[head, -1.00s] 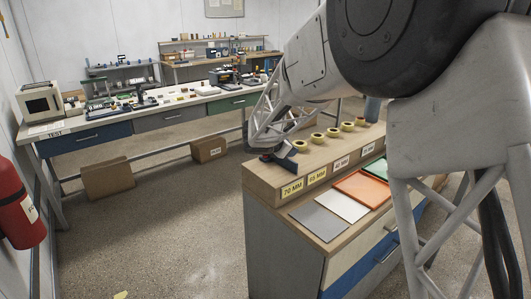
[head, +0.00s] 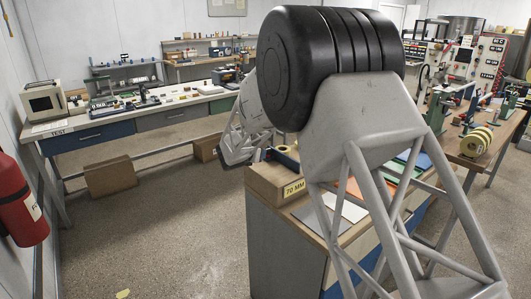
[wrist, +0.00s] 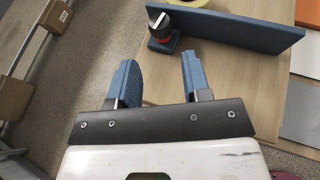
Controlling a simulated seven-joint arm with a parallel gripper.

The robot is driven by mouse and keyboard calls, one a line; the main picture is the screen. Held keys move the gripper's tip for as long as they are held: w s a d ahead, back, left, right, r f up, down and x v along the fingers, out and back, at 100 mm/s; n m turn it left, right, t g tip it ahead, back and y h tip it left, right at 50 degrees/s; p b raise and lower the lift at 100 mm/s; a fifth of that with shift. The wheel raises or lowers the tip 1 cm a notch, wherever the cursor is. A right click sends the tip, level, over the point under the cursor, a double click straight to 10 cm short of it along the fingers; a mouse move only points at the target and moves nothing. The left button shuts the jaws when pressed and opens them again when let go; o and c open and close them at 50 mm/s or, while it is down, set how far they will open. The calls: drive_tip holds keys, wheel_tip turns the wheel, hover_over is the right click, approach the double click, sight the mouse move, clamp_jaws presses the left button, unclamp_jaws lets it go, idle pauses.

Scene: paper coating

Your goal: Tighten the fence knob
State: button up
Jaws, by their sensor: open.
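The fence knob (wrist: 160,26) shows in the wrist view as a dark knob with a red band and a white pointer mark. It stands on a blue foot beside a long blue fence bar (wrist: 230,32) on the wooden top. My gripper (wrist: 158,62) is open and empty. Its two blue fingers point toward the knob, which lies just beyond the fingertips and roughly between them in the picture. The fingers do not appear to touch it. In the head view the fence (head: 285,157) is a small dark blue shape; my arm hides much around it, and I cannot make out the knob.
The wooden bench (head: 262,182) carries a 70 MM label and coloured sheets. A roll (wrist: 190,3) lies beyond the knob. A test bench (head: 150,120), cardboard boxes (head: 110,178) and a fire extinguisher (head: 20,200) stand left.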

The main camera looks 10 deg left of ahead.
sight(266, 158)
drive_tip(key=shift+w, duration=0.1)
drive_tip(key=shift+x, duration=3.8)
drive_tip(key=shift+d, duration=0.1)
drive_tip(key=c, duration=0.6)
drive_tip(key=shift+c, duration=0.2)
drive_tip(key=shift+m+h, duration=0.4)
drive_tip(key=shift+h, duration=0.1)
drive_tip(key=m+g+h, duration=0.2)
drive_tip(key=shift+w+a+f+m, duration=0.1)
drive_tip(key=shift+a+m, duration=0.2)
drive_tip(key=m+g+h, duration=0.1)
drive_tip(key=m+g, duration=0.1)
drive_tip(key=m+g+h, duration=0.1)
drive_tip(key=m+h, duration=0.1)
drive_tip(key=m+g+h, duration=0.1)
drive_tip(key=m+g, duration=0.1)
drive_tip(key=shift+w+a+g+h, duration=0.25)
drive_tip(key=shift+w+g+h, duration=0.05)
drive_tip(key=shift+w, duration=0.1)
